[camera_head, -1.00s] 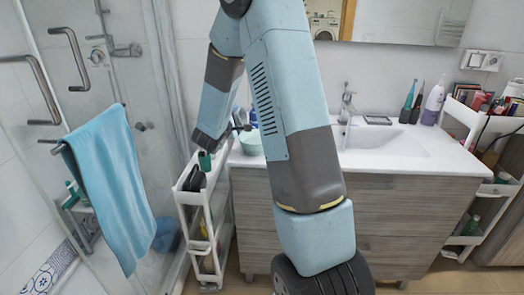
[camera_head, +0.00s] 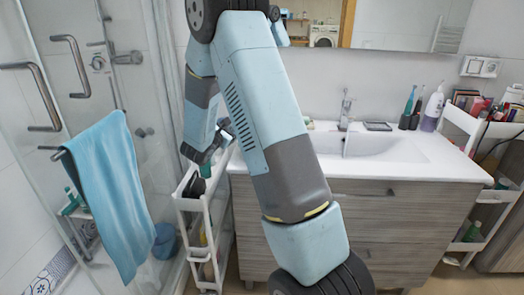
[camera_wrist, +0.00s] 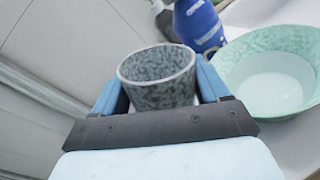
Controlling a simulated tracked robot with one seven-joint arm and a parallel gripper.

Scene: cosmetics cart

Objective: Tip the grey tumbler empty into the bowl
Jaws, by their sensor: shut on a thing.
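The grey speckled tumbler (camera_wrist: 162,94) is between the two blue fingers of my gripper (camera_wrist: 160,86) in the wrist view. The fingers are shut on its sides. Its open mouth shows, and I see no contents inside. The pale green bowl (camera_wrist: 270,80) stands on the right in the wrist view, beside the tumbler and a little apart from it. Its bottom looks pale and plain. In the head view my arm hides the bowl, and my gripper is small and partly hidden near the counter's left end, so the tumbler cannot be made out there.
A blue bottle (camera_wrist: 198,24) stands behind the tumbler, close to the bowl. A slim white cart (camera_head: 190,190) is left of the wooden washbasin cabinet (camera_head: 385,215). A glass shower door with a blue towel (camera_head: 110,180) is further left. Toiletries stand right of the basin.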

